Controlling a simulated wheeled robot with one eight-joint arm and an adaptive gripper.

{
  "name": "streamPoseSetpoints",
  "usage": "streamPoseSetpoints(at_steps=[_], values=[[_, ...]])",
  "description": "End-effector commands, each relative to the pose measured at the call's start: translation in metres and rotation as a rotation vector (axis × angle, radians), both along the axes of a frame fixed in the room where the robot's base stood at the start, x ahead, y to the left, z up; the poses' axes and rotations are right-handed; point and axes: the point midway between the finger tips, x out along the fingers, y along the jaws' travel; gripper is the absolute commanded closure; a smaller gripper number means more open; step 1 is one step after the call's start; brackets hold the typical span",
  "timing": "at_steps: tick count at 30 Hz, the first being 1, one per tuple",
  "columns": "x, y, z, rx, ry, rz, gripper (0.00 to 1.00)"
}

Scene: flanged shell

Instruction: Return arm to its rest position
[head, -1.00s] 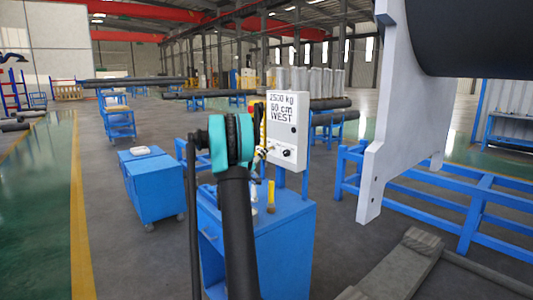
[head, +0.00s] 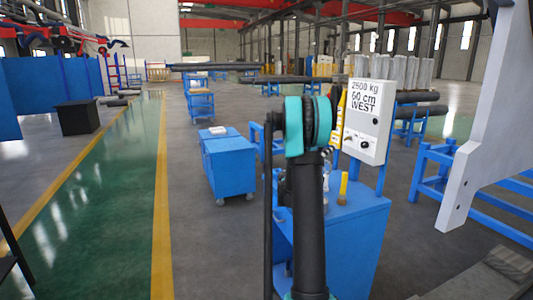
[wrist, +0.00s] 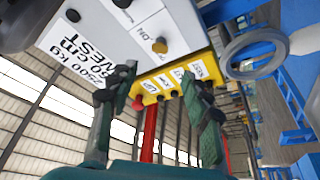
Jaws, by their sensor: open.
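My gripper (wrist: 158,84) is open in the wrist view, its two dark green and black fingers spread apart. A yellow pendant (wrist: 172,82) with white labels and a red button shows between and beyond the fingertips; I cannot tell how far off it is. My arm (head: 308,215), black with a teal joint, rises in front of the blue cabinet in the head view and hides my gripper there. The white control box (head: 367,120) with the sign "2500 kg 60 cm WEST" is just right of my arm. It also fills the upper left of the wrist view (wrist: 150,25).
The blue cabinet (head: 352,240) under the control box carries a yellow cylinder (head: 343,185). A blue cart (head: 230,167) stands to the left. A large grey plate (head: 490,130) and blue rails (head: 425,185) are at right. The green lane (head: 90,220) at left is clear.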

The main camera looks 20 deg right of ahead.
Motion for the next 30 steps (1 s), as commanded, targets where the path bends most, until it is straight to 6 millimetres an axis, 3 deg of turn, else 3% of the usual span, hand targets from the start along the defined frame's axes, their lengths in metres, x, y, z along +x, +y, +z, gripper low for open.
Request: streamPoseSetpoints(at_steps=[6, 14, 23, 30], values=[[-0.015, 0.009, -0.004, 0.069, 0.01, -0.007, 0.52], [-0.086, 0.062, -0.044, 0.401, 0.1, -0.008, 0.52], [-0.18, 0.165, -0.123, 0.827, 0.292, 0.091, 0.52], [-0.263, 0.272, -0.187, 1.149, 0.482, 0.263, 0.52]])
